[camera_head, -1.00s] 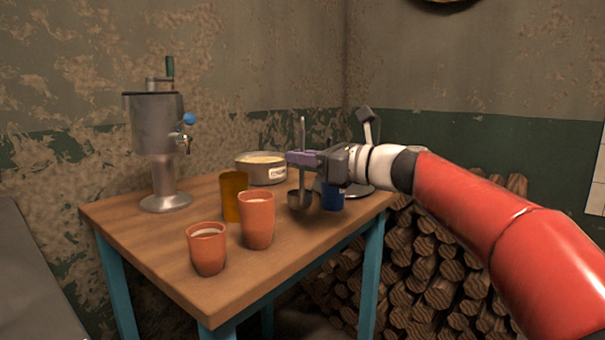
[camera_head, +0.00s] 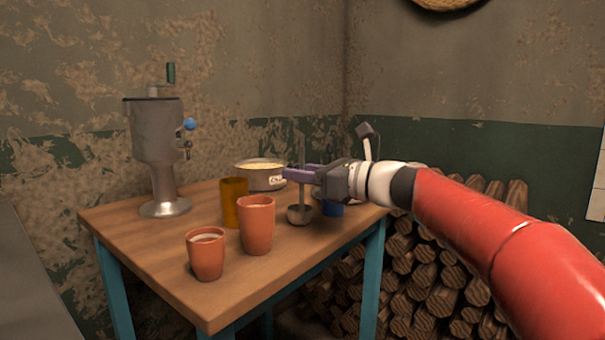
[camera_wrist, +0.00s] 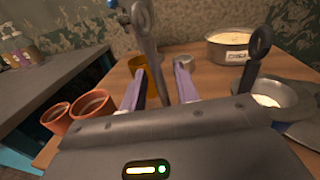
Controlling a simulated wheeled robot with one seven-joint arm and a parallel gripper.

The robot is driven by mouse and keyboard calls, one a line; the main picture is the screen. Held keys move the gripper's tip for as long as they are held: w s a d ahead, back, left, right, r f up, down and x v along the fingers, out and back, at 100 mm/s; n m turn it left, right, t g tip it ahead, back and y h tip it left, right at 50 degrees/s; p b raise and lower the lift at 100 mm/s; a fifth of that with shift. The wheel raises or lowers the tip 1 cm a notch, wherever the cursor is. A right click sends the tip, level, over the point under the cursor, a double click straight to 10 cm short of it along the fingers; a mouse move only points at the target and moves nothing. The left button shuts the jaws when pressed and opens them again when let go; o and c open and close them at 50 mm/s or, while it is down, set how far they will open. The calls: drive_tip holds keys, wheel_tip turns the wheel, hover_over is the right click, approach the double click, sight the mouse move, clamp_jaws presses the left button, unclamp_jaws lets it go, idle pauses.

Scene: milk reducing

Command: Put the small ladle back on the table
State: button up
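The small metal ladle stands nearly upright near the table's right side, its bowl (camera_head: 300,215) low at the tabletop; I cannot tell if it bears fully on it. Its handle (camera_head: 301,148) rises past my gripper (camera_head: 300,174). In the wrist view the handle (camera_wrist: 148,45) leans between the two purple fingers (camera_wrist: 160,88), which are spread with gaps beside it. My gripper is open around the handle. The ladle's bowl cannot be made out surely in the wrist view. The wooden table (camera_head: 150,245) has bare top at its front left.
Two terracotta cups (camera_head: 257,225) (camera_head: 206,254) and an amber cup (camera_head: 233,203) stand left of the ladle. A pan (camera_head: 262,175) is behind, a metal separator (camera_head: 158,150) at back left. Another ladle (camera_wrist: 256,60) stands in a metal vessel (camera_wrist: 285,95).

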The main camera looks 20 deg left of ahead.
drive_tip(key=v, duration=1.2)
drive_tip(key=s+d+f+n+h, duration=0.35)
drive_tip(key=s+f+h, duration=0.2)
drive_tip(key=f, duration=0.25)
drive_tip(key=s+d+f+n+h, duration=0.2)
drive_tip(key=s+f+n+h, duration=0.25)
drive_tip(key=s+f, duration=0.3)
drive_tip(key=s+d+f+n+t+h, duration=0.1)
drive_tip(key=s+d+f+n+h, duration=0.6)
drive_tip(key=s+d+f+n, duration=0.5)
drive_tip(key=d+f, duration=0.3)
drive_tip(key=d, duration=0.1)
drive_tip(key=shift+s, duration=0.25)
drive_tip(key=shift+a, duration=0.1)
